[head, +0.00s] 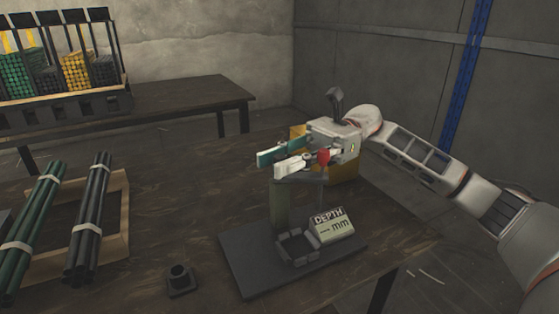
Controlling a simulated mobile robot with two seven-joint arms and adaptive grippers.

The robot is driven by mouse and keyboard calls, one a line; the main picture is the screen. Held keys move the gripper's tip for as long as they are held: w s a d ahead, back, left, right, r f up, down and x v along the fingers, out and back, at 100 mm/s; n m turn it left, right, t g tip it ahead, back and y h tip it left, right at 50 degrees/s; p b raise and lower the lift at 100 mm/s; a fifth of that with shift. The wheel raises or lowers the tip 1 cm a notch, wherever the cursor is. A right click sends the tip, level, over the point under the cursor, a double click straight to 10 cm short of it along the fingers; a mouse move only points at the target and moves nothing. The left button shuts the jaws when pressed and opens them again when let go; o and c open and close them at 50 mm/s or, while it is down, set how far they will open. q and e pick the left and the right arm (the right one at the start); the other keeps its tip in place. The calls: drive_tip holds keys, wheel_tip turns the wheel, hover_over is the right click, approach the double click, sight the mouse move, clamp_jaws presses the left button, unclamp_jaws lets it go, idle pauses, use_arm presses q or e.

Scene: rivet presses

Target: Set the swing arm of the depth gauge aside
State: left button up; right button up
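The depth gauge stands on a dark base plate (250,262) on the near table. Its tilted display (331,225) reads "DEPTH" and "mm", with a small grey holder (297,247) beside it. A grey-green post (291,205) rises behind them, its upper part close under my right gripper. My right gripper (276,161) is above the post, fingers pointing left and apart, with nothing visible between the tips. A red knob (323,157) shows at the base of the fingers. The gripper hides much of the gauge's top, so I cannot tell how the swing arm lies. My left gripper is out of view.
Bundles of dark green rods (36,205) and black rods (90,215) lie on a wooden tray (117,247) at left. A small black socket (181,281) sits in front. A back table (190,94) carries a rack (65,109) of coloured rods. The table between tray and gauge is bare.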

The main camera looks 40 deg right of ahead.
drive_tip(key=shift+d, duration=0.2)
drive_tip(key=d, duration=1.1)
drive_tip(key=shift+d, duration=0.35)
drive_tip(key=shift+w, duration=0.1)
drive_tip(key=shift+c, duration=0.4)
